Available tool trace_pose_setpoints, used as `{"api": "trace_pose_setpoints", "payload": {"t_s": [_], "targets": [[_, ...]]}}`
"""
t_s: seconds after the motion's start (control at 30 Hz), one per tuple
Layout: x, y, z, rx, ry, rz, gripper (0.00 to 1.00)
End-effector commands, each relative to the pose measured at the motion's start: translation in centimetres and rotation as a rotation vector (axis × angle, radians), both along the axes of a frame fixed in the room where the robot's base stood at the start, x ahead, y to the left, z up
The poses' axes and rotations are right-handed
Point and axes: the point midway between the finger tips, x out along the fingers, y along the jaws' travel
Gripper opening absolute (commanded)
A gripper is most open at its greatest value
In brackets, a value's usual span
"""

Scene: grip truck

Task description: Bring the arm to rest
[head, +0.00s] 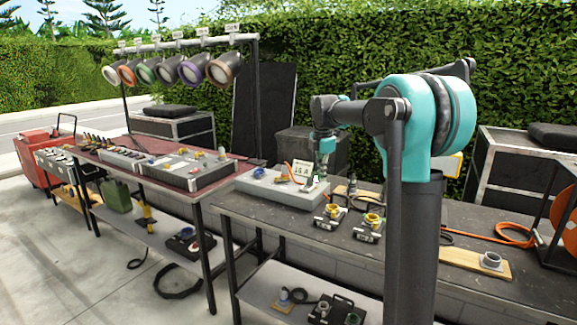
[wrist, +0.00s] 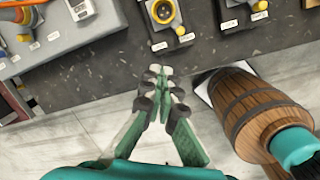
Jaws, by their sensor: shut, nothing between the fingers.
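My gripper (head: 321,172) hangs from my teal and grey arm in the head view, in front of the grey box on the right-hand table; its fingertips are small and hard to make out there. In the wrist view my gripper (wrist: 164,74) has its green fingers together with nothing between them. The fingertips appear near the dark table's front edge, with pale floor beneath the hand. Their height above the table cannot be told.
The dark right-hand table (head: 465,262) carries a grey box (head: 262,185), small devices with yellow sockets (head: 369,228) and a wooden board (head: 462,263). A red-topped table (head: 150,178) stands left, under several lamps. A wooden barrel (wrist: 250,103) stands right of the gripper.

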Motion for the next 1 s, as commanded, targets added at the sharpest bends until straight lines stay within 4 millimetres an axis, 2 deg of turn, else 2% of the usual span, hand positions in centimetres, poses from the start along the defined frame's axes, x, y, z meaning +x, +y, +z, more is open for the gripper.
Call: {"api": "trace_pose_setpoints", "payload": {"t_s": [0.17, 0.27, 0.5, 0.73, 0.8, 0.9, 1.0], "targets": [[-5.0, -1.9, -3.4, 0.065, -0.044, -0.331, 0.00], [-8.9, -3.1, -6.2, 0.120, -0.075, -0.579, 0.00], [-19.4, -5.5, -13.4, 0.278, -0.135, -1.180, 0.00], [-29.6, -6.9, -20.3, 0.444, -0.166, -1.703, 0.00], [-31.8, -7.0, -21.8, 0.484, -0.168, -1.818, 0.00], [-34.0, -7.2, -23.3, 0.526, -0.169, -1.934, 0.00], [-35.1, -7.3, -24.0, 0.547, -0.168, -1.993, 0.00]]}}
